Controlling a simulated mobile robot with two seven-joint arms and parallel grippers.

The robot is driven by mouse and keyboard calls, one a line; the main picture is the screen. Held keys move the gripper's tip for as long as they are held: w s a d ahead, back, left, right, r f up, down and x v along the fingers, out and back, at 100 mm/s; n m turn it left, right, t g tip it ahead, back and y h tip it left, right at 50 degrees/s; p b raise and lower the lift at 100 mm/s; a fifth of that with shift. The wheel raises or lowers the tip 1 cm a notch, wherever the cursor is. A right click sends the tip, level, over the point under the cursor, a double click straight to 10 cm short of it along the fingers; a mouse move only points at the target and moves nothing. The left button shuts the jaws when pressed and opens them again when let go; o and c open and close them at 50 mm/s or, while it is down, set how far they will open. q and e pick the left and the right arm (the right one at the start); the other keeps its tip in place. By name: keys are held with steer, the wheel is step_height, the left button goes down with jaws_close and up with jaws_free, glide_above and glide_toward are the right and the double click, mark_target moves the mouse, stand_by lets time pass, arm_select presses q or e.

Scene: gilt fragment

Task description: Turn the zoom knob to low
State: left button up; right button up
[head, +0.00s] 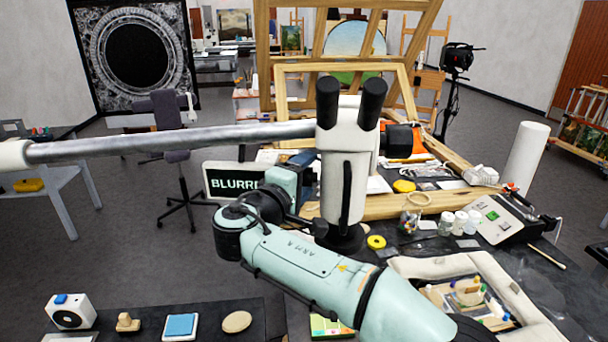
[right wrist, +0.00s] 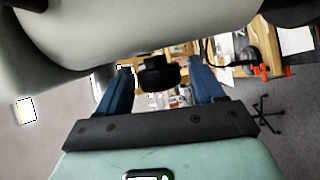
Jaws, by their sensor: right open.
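The microscope (head: 343,170) is white with two black eyepieces and hangs from a metal boom. A black knob-like part (head: 400,138) shows at its right side. My right gripper (head: 302,165) is at the left side of the microscope body, its blue fingers pointing toward it. In the right wrist view the gripper (right wrist: 160,75) is open, with a black knob (right wrist: 158,72) between the blue fingers, seemingly not clamped. The pale microscope body fills the top of that view. I cannot read any zoom mark on the knob. My left gripper is not in view.
A sign or screen reading "BLURR…" (head: 232,180) stands behind my right gripper, partly hidden. The boom (head: 180,142) crosses at the left. Wooden frames (head: 340,75), jars (head: 446,222) and a padded tray (head: 525,325) crowd the right of the bench.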

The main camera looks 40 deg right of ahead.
steer(key=c, duration=1)
steer(key=shift+o, duration=0.2)
steer(key=shift+r+g+y+p, duration=0.2)
steer(key=shift+g+y+p, duration=0.2)
steer(key=shift+y+p, duration=0.15)
steer(key=shift+n, duration=0.3)
steer(key=shift+w+f, duration=0.15)
steer(key=shift+f, duration=0.1)
steer(key=o, duration=1)
steer(key=shift+s+a+r, duration=0.1)
steer(key=shift+s, duration=0.15)
steer(key=shift+c, duration=0.2)
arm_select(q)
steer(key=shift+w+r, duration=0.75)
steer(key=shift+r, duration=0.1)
arm_select(e)
steer(key=shift+w, duration=0.1)
